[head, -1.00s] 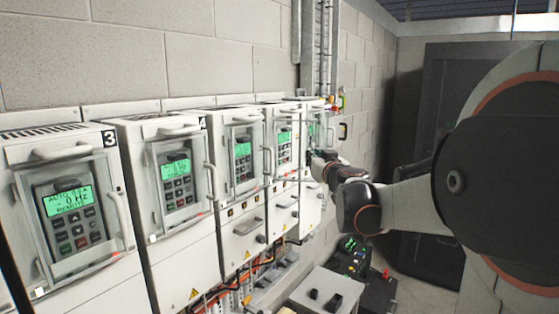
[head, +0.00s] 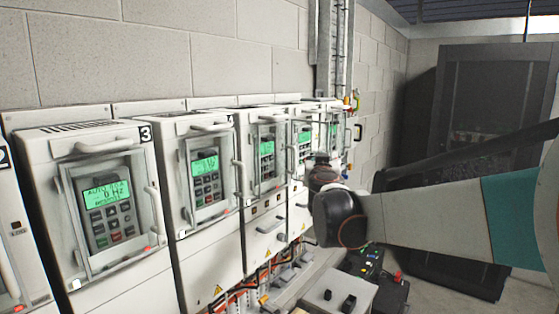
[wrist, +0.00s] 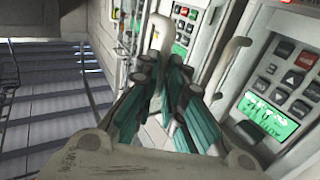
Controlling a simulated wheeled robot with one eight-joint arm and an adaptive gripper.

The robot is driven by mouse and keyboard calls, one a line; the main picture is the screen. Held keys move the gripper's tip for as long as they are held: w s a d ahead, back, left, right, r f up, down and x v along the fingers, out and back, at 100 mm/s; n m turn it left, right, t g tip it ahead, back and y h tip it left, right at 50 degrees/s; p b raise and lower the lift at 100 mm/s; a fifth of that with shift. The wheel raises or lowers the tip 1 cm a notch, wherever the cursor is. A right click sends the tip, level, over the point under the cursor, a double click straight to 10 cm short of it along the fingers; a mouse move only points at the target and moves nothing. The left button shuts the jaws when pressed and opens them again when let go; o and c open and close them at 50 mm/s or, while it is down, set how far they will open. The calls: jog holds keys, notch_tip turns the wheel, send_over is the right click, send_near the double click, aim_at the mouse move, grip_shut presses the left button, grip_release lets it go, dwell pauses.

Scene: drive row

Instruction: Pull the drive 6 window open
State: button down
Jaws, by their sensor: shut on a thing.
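The drive 6 cabinet (head: 303,140) appears to be the fourth drive in the row in the head view, counting drive 2 at the left edge as outside; its number is not readable. Its window's right edge is partly hidden by my wrist. My gripper (wrist: 168,92) has teal fingers closed around the lower part of a pale upright handle (wrist: 160,34) in the wrist view. A drive keypad (wrist: 185,18) shows beside that handle. In the head view the gripper (head: 322,160) is small and far off. I cannot tell whether this window stands ajar.
Drive 3 (head: 95,190) and drive 4 (head: 205,170) stand nearer, with their windows shut. A neighbouring window handle (wrist: 235,62) is close to my fingers. A grey box (head: 335,290) stands below the row.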

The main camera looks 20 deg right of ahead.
jog(key=shift+w+a+r, duration=0.35)
jog(key=shift+a, duration=0.3)
jog(key=c, duration=1.8)
grip_release()
jog(key=shift+c, duration=0.2)
jog(key=shift+o, duration=0.8)
jog(key=shift+w+a+f, duration=0.1)
jog(key=shift+w+f, duration=0.05)
jog(key=shift+w, duration=0.25)
jog(key=shift+s, duration=0.1)
jog(key=shift+d, duration=0.2)
